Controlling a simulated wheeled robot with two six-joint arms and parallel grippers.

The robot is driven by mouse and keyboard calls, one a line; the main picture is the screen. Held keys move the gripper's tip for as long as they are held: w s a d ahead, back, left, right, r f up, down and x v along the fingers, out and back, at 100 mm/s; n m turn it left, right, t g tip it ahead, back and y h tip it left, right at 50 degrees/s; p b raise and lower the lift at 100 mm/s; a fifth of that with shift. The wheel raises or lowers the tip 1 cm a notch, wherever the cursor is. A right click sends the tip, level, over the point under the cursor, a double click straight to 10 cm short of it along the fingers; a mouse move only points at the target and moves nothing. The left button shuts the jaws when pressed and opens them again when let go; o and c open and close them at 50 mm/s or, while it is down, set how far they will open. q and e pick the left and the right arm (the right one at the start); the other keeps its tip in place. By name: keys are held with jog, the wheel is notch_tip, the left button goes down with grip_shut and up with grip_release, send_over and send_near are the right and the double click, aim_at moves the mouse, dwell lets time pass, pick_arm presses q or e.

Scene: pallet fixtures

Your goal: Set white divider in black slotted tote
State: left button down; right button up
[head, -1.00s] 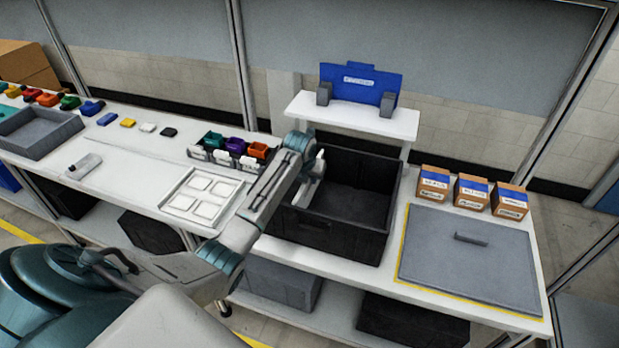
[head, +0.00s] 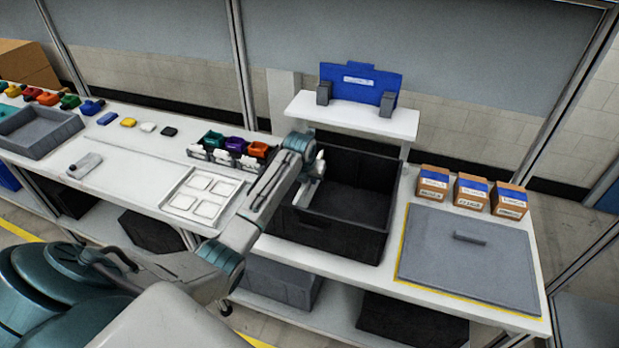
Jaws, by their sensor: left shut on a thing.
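The black tote (head: 341,237) stands open on the white bench in the middle. My left arm reaches over its left side, and my left gripper (head: 316,172) is at the tote's left end, low in the opening. The gripper is shut on a pale piece, taken as the white divider (head: 302,194). Only a narrow part of it shows at the tote's left inner wall; my arm hides the rest. I cannot tell whether it sits in a slot. My right gripper is not in view.
A blue panel (head: 360,84) stands between grey holders on a raised white shelf (head: 349,117) behind the tote. A grey lid-like plate (head: 470,262) and three small cartons (head: 470,193) are at right. A white tray (head: 201,198) and coloured bins (head: 234,146) are at left.

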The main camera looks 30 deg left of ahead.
pick_arm(q)
jog(key=shift+f, duration=0.55)
dwell(0.4)
jog(key=c, duration=1.3)
grip_release()
jog(key=shift+s+r+b, duration=0.2)
jog(key=shift+r+b, duration=0.3)
jog(key=shift+r, duration=0.05)
jog(key=b+v, duration=0.3)
jog(key=v, duration=0.5)
jog(key=shift+s+d+r, duration=0.1)
jog(key=shift+r, duration=0.15)
jog(key=shift+s+r, duration=0.2)
jog(key=shift+r, duration=0.3)
